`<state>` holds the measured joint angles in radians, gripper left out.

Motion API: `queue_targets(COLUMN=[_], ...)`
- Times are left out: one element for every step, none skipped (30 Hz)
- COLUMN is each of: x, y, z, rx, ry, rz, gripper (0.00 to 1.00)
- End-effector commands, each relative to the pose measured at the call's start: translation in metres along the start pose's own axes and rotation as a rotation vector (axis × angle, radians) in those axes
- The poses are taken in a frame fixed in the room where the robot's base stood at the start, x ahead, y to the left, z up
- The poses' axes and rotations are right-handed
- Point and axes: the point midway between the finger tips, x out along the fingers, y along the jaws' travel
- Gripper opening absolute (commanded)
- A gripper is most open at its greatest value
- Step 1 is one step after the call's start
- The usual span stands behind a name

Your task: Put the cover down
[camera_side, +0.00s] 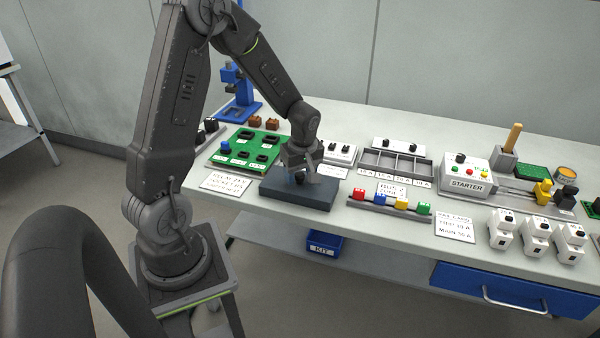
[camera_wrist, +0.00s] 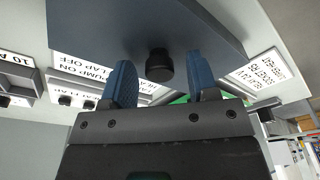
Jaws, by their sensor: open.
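The cover is a dark blue-grey slab (camera_side: 315,193) at the front edge of the bench in the side view. It also fills the top of the wrist view (camera_wrist: 215,32), with a short black knob (camera_wrist: 159,66) on it. My gripper (camera_side: 301,174) is right over the cover, pointing down. In the wrist view its two blue fingers (camera_wrist: 161,78) stand apart on either side of the knob, with gaps visible. What lies under the cover is hidden. I cannot tell whether the cover rests flat on the bench or on something.
A green socket board (camera_side: 243,147) and a label card (camera_side: 227,182) lie left of the cover. A grey rail with coloured blocks (camera_side: 391,205), a grey compartment tray (camera_side: 395,164) and a starter box (camera_side: 466,175) stand to the right. A white switch box (camera_side: 340,154) stands behind.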

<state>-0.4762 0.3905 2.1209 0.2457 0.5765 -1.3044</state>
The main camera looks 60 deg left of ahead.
Motion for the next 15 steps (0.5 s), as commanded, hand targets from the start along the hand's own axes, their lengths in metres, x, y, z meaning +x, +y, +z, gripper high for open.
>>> queue_targets(x=[0.000, 0.000, 0.000, 0.000, -0.001, -0.002, -0.003, -0.005, -0.009, -0.013, -0.017, -0.024, -0.030, -0.037, -0.046], y=[0.000, 0.000, 0.000, 0.000, 0.000, 0.000, 0.000, 0.000, 0.001, 0.001, 0.001, 0.001, 0.001, 0.001, 0.002], z=[0.000, 0.000, 0.000, 0.000, 0.000, 0.000, -0.001, -0.001, -0.001, -0.001, -0.001, -0.001, -0.001, -0.001, -0.001], rx=[0.000, 0.000, 0.000, 0.000, 0.000, 0.000, 0.000, 0.000, 0.000, 0.000, 0.000, 0.000, 0.000, 0.000, 0.000], ry=[0.000, 0.000, 0.000, 0.000, 0.000, 0.000, 0.001, 0.001, 0.002, 0.003, 0.003, 0.003, 0.003, 0.003, 0.004], rz=[0.000, 0.000, 0.000, 0.000, 0.000, 0.001, 0.001, 0.002, 0.003, 0.004, 0.005, 0.006, 0.007, 0.007, 0.008], gripper=[0.54, 0.54, 0.54, 0.54, 0.54, 0.54, 0.54, 0.54, 0.54, 0.54, 0.54, 0.54, 0.54, 0.54, 0.54])
